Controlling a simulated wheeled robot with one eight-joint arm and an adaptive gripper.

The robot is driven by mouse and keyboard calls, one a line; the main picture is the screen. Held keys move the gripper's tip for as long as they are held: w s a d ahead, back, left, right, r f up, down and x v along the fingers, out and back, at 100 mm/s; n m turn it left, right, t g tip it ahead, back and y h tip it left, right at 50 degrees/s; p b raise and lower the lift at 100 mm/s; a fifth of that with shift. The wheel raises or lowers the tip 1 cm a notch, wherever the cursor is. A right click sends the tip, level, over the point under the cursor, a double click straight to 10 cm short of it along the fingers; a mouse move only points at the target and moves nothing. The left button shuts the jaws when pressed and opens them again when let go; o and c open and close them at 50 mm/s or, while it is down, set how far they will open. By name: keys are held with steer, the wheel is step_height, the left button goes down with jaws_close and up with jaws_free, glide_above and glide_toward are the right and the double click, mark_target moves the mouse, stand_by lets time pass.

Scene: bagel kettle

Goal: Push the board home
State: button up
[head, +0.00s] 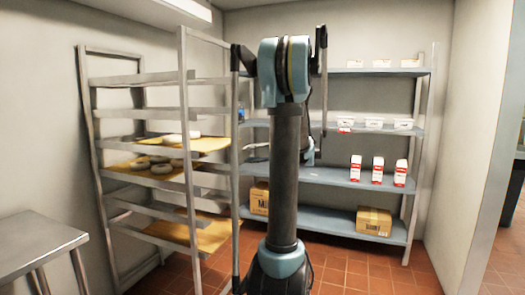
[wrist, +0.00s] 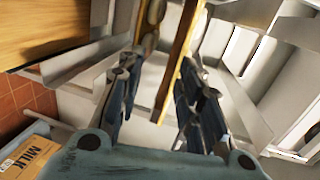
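A tall metal rack (head: 186,120) at the left of the head view carries boards on its rails. An upper yellow board (head: 210,144) and a middle board (head: 125,176) hold pale bagels (head: 162,168). A lower board (head: 213,238) looks bare. In the wrist view my gripper (wrist: 160,72) is open, its two dark fingers apart. A thin tan board edge (wrist: 181,48) runs between them, closer to the right finger; I cannot tell if they touch. Bagels (wrist: 152,14) show beyond the left finger. In the head view my arm largely hides the gripper.
A shelf unit (head: 345,178) with cartons and boxes stands along the back wall. A milk box (wrist: 24,158) shows at the wrist view's lower left. A steel table (head: 38,240) is at the near left. The tiled floor (head: 350,275) at the right is clear.

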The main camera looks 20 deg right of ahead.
steer(key=t+y, duration=0.1)
steer(key=t, duration=0.1)
glide_toward(229, 144)
steer(key=shift+m, duration=0.3)
steer(key=shift+w+x, duration=0.25)
steer(key=shift+x, duration=5.4)
steer(key=shift+d+f, duration=0.15)
steer(key=shift+f, duration=0.05)
jaws_close()
